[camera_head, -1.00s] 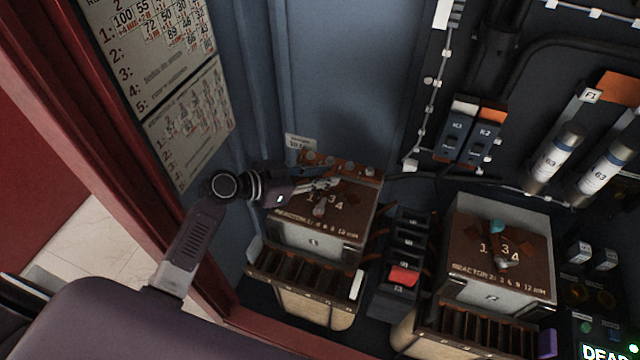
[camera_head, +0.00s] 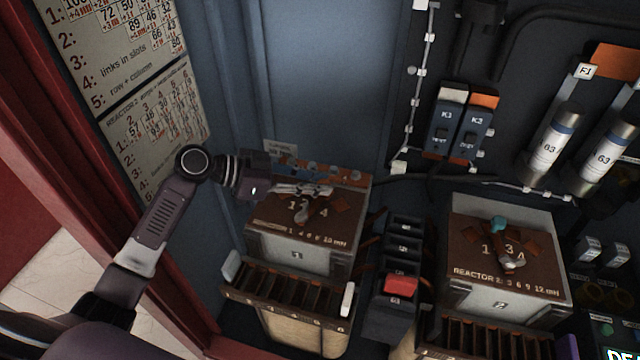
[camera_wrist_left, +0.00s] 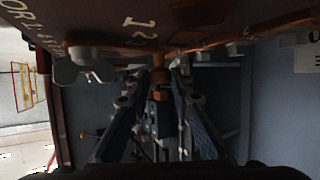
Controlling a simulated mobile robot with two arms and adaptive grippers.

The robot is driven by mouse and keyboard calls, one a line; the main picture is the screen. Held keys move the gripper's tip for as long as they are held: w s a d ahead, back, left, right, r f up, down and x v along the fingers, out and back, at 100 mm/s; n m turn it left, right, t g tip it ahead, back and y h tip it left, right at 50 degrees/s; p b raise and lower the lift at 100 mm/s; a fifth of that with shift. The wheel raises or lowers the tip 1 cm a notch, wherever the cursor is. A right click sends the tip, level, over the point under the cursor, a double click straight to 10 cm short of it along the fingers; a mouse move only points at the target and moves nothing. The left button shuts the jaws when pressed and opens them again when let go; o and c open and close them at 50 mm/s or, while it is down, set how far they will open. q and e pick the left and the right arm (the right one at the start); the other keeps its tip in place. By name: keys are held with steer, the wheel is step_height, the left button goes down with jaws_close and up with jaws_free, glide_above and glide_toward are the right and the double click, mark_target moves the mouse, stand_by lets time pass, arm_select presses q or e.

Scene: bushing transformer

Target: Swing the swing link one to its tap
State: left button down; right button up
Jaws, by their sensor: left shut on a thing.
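The reactor 1 box (camera_head: 300,258) has a brown top marked with tap numbers. A pale grey knob (camera_head: 302,212), seemingly part of swing link one, stands on this top among the numbers. My left gripper (camera_head: 305,190) reaches in from the left, low over the back part of the top. In the left wrist view its fingers (camera_wrist_left: 158,95) close around a copper-coloured post (camera_wrist_left: 158,68) at the brown panel's edge. It is shut on what seems to be the swing link one; the fingers hide most of the contact. My right gripper is not in view.
Orange terminals with grey studs (camera_head: 340,174) line the back edge of reactor 1. A slotted rack (camera_head: 285,295) is in front. Reactor 2 (camera_head: 505,290) stands to the right, beyond a dark block with a red switch (camera_head: 401,286). The red door frame (camera_head: 150,265) is close to my arm.

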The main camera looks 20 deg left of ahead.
arm_select(q)
steer(key=c, duration=1.7)
jaws_free()
step_height(320, 180, up, 10)
steer(key=shift+r, duration=0.1)
